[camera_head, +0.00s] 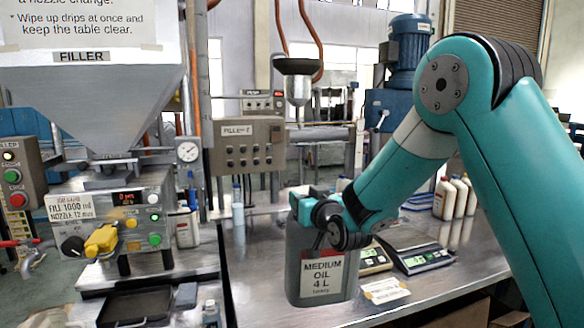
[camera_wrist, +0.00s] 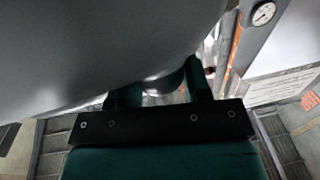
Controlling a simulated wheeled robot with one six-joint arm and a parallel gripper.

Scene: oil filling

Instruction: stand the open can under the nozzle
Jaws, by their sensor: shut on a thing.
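The filler (camera_head: 95,95) stands at the left with a grey hopper and a control panel (camera_head: 130,215). I cannot make out its nozzle clearly.
A black tray (camera_head: 135,305) lies below the filler's panel. Scales (camera_head: 425,258) and white bottles (camera_head: 445,198) stand on the steel table (camera_head: 275,270) to the right. A small bottle (camera_head: 211,313) stands beside the tray.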

